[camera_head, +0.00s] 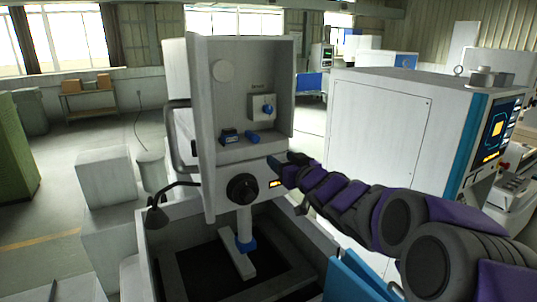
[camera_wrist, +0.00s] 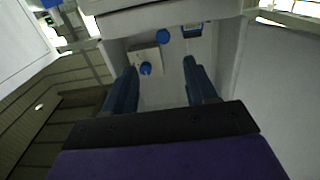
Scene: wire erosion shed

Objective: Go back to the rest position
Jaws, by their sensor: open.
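My gripper (camera_head: 286,167) is at the right front edge of the grey machine cabinet (camera_head: 199,165), beside its open recess. In the wrist view my gripper (camera_wrist: 160,78) has its two dark blue fingers wide apart, with nothing between them. Past the fingers is a pale switch plate with a blue knob (camera_wrist: 146,68); in the head view the blue knob (camera_head: 267,109) is on the recess's back wall. A blue cylinder (camera_head: 252,138) and a dark blue block (camera_head: 230,136) lie on the recess floor, apart from my gripper.
A large white cabinet (camera_head: 378,125) with a screen stands close on the right. Below is an open tank (camera_head: 190,222) with a vertical column (camera_head: 244,222). A black lamp (camera_head: 157,215) juts out at left. Open floor (camera_head: 60,185) lies further left.

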